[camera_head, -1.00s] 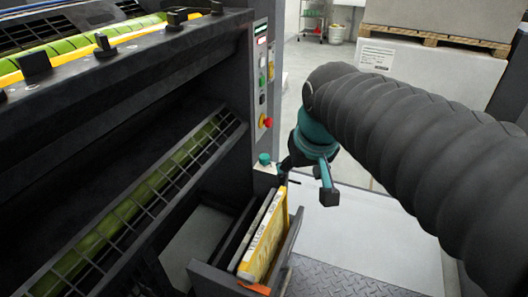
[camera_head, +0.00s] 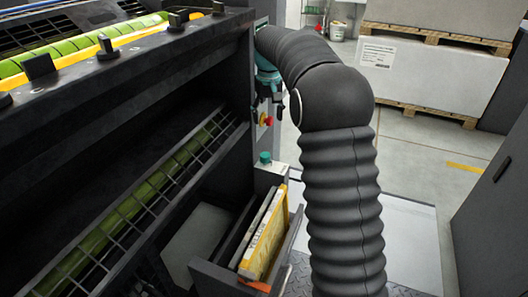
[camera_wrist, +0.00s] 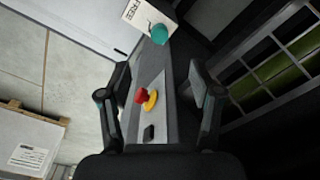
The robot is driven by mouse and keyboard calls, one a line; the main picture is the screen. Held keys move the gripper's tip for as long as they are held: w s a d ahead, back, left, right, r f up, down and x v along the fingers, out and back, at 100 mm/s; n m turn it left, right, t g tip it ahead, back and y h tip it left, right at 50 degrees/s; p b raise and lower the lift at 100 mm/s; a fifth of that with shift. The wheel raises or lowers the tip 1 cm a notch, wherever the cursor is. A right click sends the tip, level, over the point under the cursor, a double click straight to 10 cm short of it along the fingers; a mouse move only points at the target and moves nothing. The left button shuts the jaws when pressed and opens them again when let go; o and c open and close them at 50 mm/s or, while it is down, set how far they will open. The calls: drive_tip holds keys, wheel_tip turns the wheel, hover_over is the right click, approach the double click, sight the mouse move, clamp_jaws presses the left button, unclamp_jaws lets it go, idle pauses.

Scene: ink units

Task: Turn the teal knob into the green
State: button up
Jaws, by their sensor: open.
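In the wrist view the teal knob (camera_wrist: 159,34) lies beyond my fingertips, beside a white plate (camera_wrist: 139,16) with lettering that seems to read "FREE". No green zone at the knob can be made out. My gripper (camera_wrist: 158,70) is open and empty, its fingers either side of the control panel. In the head view my gripper (camera_head: 268,102) is above the knob, at the panel, partly hidden by my arm.
An open drawer (camera_head: 218,279) holding a yellow-edged box (camera_head: 263,240) juts out below the knob. Pallets with wrapped stacks (camera_head: 430,75) stand behind. Floor at right is open.

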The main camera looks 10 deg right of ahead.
sight(265, 155)
drive_tip(key=shift+g, duration=0.3)
drive_tip(key=w+f, duration=0.1)
drive_tip(key=f, duration=0.5)
drive_tip(key=w+f, duration=0.1)
drive_tip(key=f, duration=0.5)
drive_tip(key=w+f+b, duration=0.1)
drive_tip(key=w+f, duration=0.1)
drive_tip(key=f, duration=0.4)
drive_tip(key=c, duration=1.1)
